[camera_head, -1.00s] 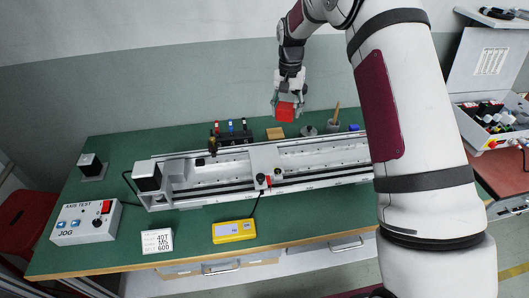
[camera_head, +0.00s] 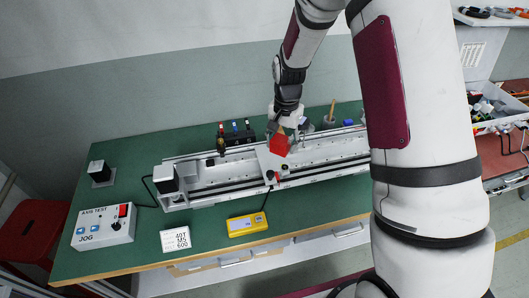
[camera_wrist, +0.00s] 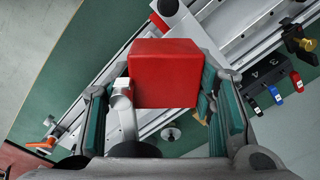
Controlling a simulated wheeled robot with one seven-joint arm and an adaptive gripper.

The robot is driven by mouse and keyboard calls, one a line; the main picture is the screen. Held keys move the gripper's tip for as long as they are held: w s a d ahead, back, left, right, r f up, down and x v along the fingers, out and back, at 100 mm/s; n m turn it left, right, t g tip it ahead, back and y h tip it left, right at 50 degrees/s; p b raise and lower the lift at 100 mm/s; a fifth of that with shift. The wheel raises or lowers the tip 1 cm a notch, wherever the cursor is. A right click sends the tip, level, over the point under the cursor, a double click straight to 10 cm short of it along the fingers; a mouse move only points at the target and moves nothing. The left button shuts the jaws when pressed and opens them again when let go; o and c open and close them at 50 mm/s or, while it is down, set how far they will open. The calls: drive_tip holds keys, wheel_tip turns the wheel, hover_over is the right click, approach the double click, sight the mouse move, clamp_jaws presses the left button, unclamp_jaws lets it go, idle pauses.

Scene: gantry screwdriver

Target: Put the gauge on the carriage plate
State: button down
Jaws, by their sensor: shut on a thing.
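My gripper (camera_head: 284,133) is shut on a red block (camera_head: 279,145), which I take to be the gauge. In the wrist view the red block (camera_wrist: 164,73) sits between the green-padded fingers, with its flat face toward the camera. A silver fitting (camera_wrist: 122,93) shows at its left side. The pale carriage plate (camera_head: 264,158) spans the gantry rails, and the block is over or just beside it in the head view. The plate (camera_wrist: 207,22) also shows behind the block in the wrist view, partly hidden. I cannot tell whether they touch.
The gantry (camera_head: 210,188) lies along the green bench (camera_head: 100,262). Several coloured screwdrivers stand in a black rack (camera_head: 237,138) behind it.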

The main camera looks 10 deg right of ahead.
drive_tip(key=s+f+m+b, duration=0.3)
drive_tip(key=s+f+m, duration=0.1)
drive_tip(key=s+m, duration=0.45)
hover_over(274, 160)
drive_tip(key=w, duration=0.3)
drive_tip(key=shift+w+d+f+m, duration=0.15)
drive_tip(key=shift+f+m, duration=0.2)
drive_tip(key=shift+f, duration=0.6)
drive_tip(key=shift+s+f+p, duration=0.2)
drive_tip(key=shift+f+p, duration=0.2)
drive_tip(key=shift+f, duration=0.8)
drive_tip(key=shift+w+f, duration=0.1)
drive_tip(key=shift+f, duration=0.45)
drive_tip(key=shift+f, duration=0.1)
drive_tip(key=c, duration=0.7)
unclamp_jaws()
drive_tip(key=shift+f, duration=0.1)
